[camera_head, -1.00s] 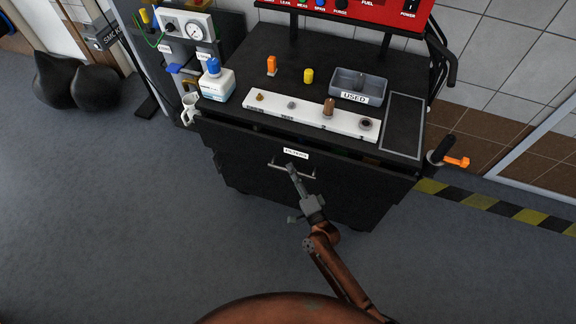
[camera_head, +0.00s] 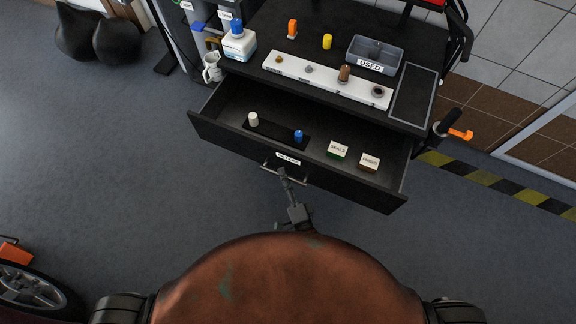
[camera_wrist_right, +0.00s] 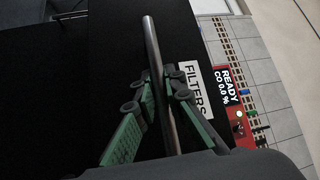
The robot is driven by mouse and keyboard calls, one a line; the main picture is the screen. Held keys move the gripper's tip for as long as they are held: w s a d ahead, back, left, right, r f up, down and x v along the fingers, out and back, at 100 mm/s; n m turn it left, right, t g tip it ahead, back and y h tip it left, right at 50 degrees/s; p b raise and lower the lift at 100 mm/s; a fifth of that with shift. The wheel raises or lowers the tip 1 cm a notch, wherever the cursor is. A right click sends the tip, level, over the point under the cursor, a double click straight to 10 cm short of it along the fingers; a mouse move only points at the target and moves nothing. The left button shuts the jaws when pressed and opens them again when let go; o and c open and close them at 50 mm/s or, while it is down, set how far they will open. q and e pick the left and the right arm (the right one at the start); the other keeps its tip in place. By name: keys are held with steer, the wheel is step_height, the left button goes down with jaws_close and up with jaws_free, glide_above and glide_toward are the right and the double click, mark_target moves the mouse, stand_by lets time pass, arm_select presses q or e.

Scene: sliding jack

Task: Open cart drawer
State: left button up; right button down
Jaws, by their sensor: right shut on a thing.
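The black cart drawer (camera_head: 228,137) stands pulled out of the cart, and its interior is exposed in the head view. A metal bar handle (camera_head: 297,181) runs along its front below a white label (camera_head: 288,158). My right gripper (camera_head: 283,174) is at the handle's middle. In the wrist view the right gripper (camera_wrist_right: 160,98) is shut on the handle bar (camera_wrist_right: 151,45), with green-padded fingers on both sides of it. The label reading FILTERS (camera_wrist_right: 192,88) is beside the fingers. My left gripper is not in view.
The drawer holds a white-topped piece (camera_head: 253,119), a blue-topped piece (camera_head: 298,136) and two small labelled boxes (camera_head: 338,150). Floor in front is clear.

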steer(key=shift+s+a, duration=0.15)
steer(key=shift+s, duration=0.25)
steer(key=c, duration=2)
jaws_free()
steer(key=shift+o, duration=0.2)
steer(key=v, duration=1.2)
steer(key=shift+w, duration=0.1)
